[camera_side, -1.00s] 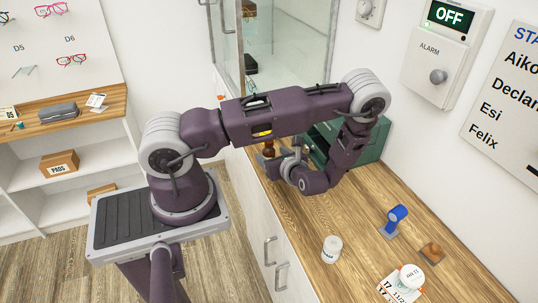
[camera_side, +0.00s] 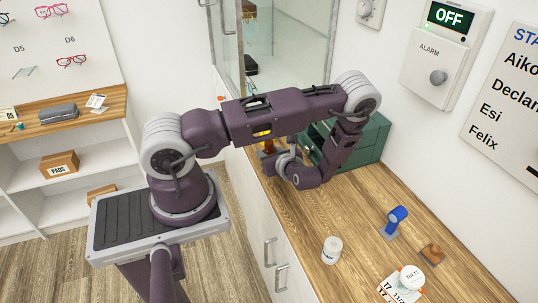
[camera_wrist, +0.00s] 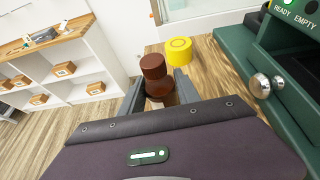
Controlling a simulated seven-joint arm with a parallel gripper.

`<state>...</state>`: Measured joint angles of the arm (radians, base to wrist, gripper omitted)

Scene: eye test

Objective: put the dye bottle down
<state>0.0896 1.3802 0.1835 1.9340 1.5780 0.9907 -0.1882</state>
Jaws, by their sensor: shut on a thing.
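The dye bottle (camera_wrist: 154,68), brown with a wide dark cap, stands between the two grey fingers of my gripper (camera_wrist: 157,92) in the wrist view. The gripper is shut on it. The fingers and the wrist cover hide its lower part, so I cannot tell whether its base touches the wooden counter (camera_wrist: 205,75). In the side view the bottle (camera_side: 267,146) shows only partly, behind my gripper (camera_side: 277,160) near the counter's left edge.
A yellow round object (camera_wrist: 179,49) stands just beyond the bottle. A green cabinet (camera_side: 367,143) with a metal knob (camera_wrist: 260,86) is to the right. A white jar (camera_side: 332,250), a blue item (camera_side: 396,217) and a small wooden block (camera_side: 432,253) are nearer. The counter between is clear.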

